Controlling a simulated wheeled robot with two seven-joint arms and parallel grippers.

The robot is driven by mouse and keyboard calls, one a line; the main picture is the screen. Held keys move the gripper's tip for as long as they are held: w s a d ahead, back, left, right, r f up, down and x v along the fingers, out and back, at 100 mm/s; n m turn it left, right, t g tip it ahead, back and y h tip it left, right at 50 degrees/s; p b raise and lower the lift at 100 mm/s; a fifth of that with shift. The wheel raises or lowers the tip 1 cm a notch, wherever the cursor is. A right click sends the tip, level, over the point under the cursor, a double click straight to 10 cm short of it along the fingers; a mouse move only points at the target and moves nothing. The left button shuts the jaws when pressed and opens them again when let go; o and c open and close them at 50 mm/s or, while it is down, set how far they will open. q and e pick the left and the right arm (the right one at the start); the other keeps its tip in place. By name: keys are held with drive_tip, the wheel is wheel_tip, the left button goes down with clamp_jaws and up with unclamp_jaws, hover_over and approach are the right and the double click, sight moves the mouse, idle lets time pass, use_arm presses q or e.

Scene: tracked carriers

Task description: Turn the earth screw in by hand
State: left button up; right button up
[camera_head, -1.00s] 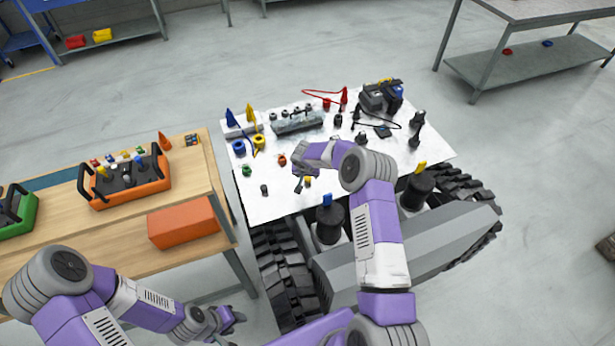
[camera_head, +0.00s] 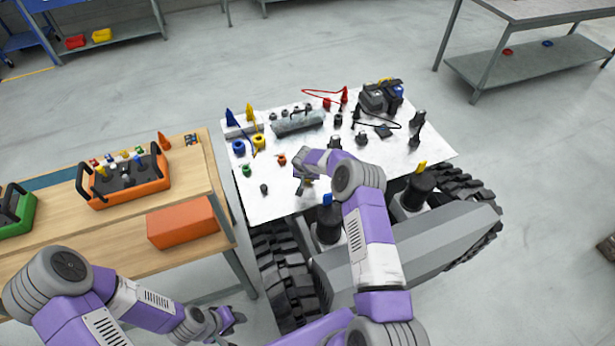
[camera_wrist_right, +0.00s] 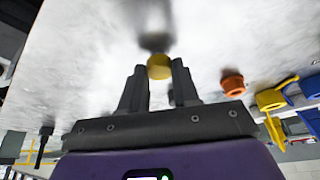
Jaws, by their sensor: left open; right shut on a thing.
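A small piece with a round yellow head (camera_wrist_right: 159,66), seemingly the earth screw, sits between the fingers of my right gripper (camera_wrist_right: 158,88) in the right wrist view. The fingers are shut on it from both sides. A grey, blurred shape lies just beyond the head. In the head view my right gripper (camera_head: 304,188) is low over the front part of the white top (camera_head: 270,205) of the tracked carrier, and it mostly hides the screw. How deep the screw sits cannot be told. My left gripper (camera_head: 234,319) is open and empty, low beside the wooden bench.
Near the right gripper are a small orange-red ring (camera_head: 282,159), a yellow ring (camera_head: 259,143) and a black knob (camera_head: 264,188). A grey block (camera_head: 298,122) and black devices (camera_head: 373,99) stand further back. The bench (camera_head: 105,233) at left holds an orange box (camera_head: 183,222).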

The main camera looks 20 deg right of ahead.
clamp_jaws()
drive_tip(key=shift+m, duration=0.4)
drive_tip(key=m+g+h+b, duration=0.1)
drive_tip(key=m+b, duration=0.3)
drive_tip(key=m, duration=0.1)
drive_tip(key=shift+w+a+f+m+g+h, duration=0.2)
drive_tip(key=shift+m+g+h, duration=0.1)
drive_tip(key=shift+g+h, duration=0.1)
drive_tip(key=m+g+b, duration=0.1)
drive_tip(key=m+b, duration=0.2)
drive_tip(key=shift+w+r+m+g+h+b, duration=0.1)
drive_tip(key=shift+r+m+g+h+b, duration=0.2)
drive_tip(key=shift+m+b, duration=0.75)
drive_tip(key=shift+f, duration=0.1)
drive_tip(key=o, duration=0.9)
unclamp_jaws()
